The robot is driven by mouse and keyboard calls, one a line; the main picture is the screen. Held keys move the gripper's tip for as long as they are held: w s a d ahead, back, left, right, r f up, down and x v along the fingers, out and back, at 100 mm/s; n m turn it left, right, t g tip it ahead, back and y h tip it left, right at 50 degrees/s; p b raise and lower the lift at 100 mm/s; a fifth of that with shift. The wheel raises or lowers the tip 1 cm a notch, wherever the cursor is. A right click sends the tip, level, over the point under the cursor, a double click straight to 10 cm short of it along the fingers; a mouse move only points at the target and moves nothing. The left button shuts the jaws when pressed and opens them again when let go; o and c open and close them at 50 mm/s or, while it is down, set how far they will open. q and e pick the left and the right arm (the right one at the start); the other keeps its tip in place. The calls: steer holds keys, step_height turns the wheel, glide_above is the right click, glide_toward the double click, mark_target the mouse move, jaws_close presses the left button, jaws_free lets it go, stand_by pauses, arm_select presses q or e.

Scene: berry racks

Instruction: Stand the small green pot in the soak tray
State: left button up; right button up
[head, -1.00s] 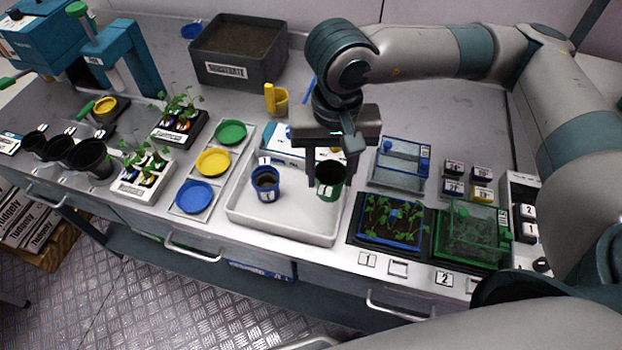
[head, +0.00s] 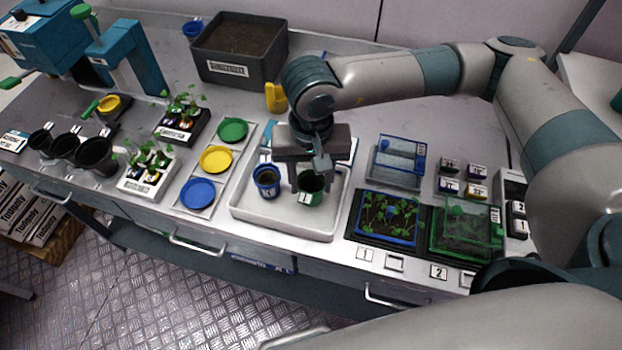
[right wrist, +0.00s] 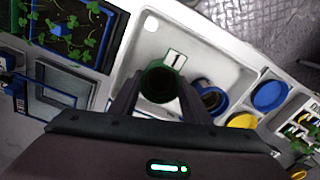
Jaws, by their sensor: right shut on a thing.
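The small green pot (head: 311,189), with a label marked 1, is between the fingers of my right gripper (head: 308,182), which is shut on it. The pot is upright and over the white soak tray (head: 240,216), low down; I cannot tell if its base touches the tray floor. In the right wrist view the green pot (right wrist: 160,82) shows between the fingertips, with the tray (right wrist: 205,45) around and beneath it. A blue pot (head: 266,177) stands in the tray to the left of the green one. My left gripper is not in view.
Blue, yellow and green saucers (head: 198,193) lie in a row left of the tray. To the right are a blue-rimmed seedling tray (head: 388,219) and a green-covered one (head: 465,232). A grey soil bin (head: 240,73) stands behind. The tray's front part is free.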

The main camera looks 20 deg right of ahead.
steer(key=shift+f, duration=0.65)
steer(key=shift+f, duration=0.15)
steer(key=o, duration=1)
